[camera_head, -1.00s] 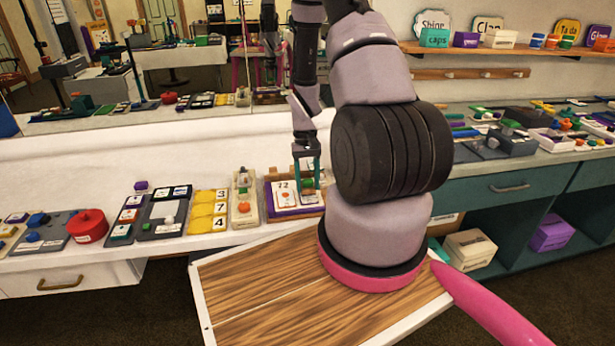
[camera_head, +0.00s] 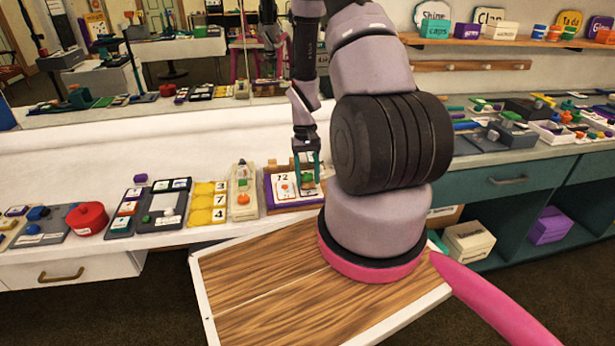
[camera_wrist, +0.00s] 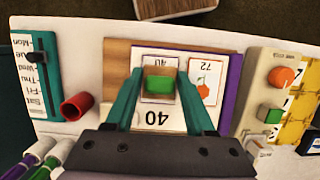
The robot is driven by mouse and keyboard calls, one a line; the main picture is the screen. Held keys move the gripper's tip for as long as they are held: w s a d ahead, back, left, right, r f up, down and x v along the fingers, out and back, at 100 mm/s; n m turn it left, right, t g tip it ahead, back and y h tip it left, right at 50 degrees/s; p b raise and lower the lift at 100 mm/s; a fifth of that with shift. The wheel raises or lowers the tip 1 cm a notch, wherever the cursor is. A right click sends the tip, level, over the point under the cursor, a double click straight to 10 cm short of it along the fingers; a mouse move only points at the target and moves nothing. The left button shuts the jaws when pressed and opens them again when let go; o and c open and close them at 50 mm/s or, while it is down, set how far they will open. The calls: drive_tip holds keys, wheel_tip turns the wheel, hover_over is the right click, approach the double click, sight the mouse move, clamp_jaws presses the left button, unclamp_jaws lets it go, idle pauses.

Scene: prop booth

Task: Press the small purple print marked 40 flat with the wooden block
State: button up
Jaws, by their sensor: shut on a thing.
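My gripper (camera_wrist: 157,95) has its teal fingers shut on a small wooden block with a green top (camera_wrist: 160,84). In the wrist view the block covers the lower part of a pale print marked 40 (camera_wrist: 160,61). Whether the block touches the print I cannot tell. A larger 40 (camera_wrist: 154,118) shows on a white area just below the block. A print marked 72 (camera_wrist: 204,88) with an orange picture lies beside it to the right. In the head view my gripper (camera_head: 307,185) is over the right half of the purple-edged holder (camera_head: 267,192).
A red cylinder (camera_wrist: 77,106) and a teal day-slider board (camera_wrist: 38,75) are to the left. Yellow number tiles (camera_head: 207,203) and a red round pot (camera_head: 88,217) share the counter.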

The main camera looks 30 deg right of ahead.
drive_tip(key=shift+f, duration=0.55)
idle(1.2)
drive_tip(key=shift+s+a+r, duration=0.1)
drive_tip(key=shift+s+r, duration=0.05)
drive_tip(key=shift+r, duration=1.35)
drive_tip(key=shift+s+r, duration=0.15)
drive_tip(key=shift+r, duration=1.35)
drive_tip(key=w+a+r+n, duration=0.1)
drive_tip(key=w+a+r, duration=0.1)
drive_tip(key=w, duration=0.4)
drive_tip(key=w+a+r+n, duration=0.2)
drive_tip(key=w+a, duration=0.3)
drive_tip(key=w, duration=0.1)
drive_tip(key=shift+a+r+h, duration=0.15)
drive_tip(key=shift+r+h, duration=0.25)
drive_tip(key=shift+w+a, duration=0.1)
drive_tip(key=shift+w, duration=0.1)
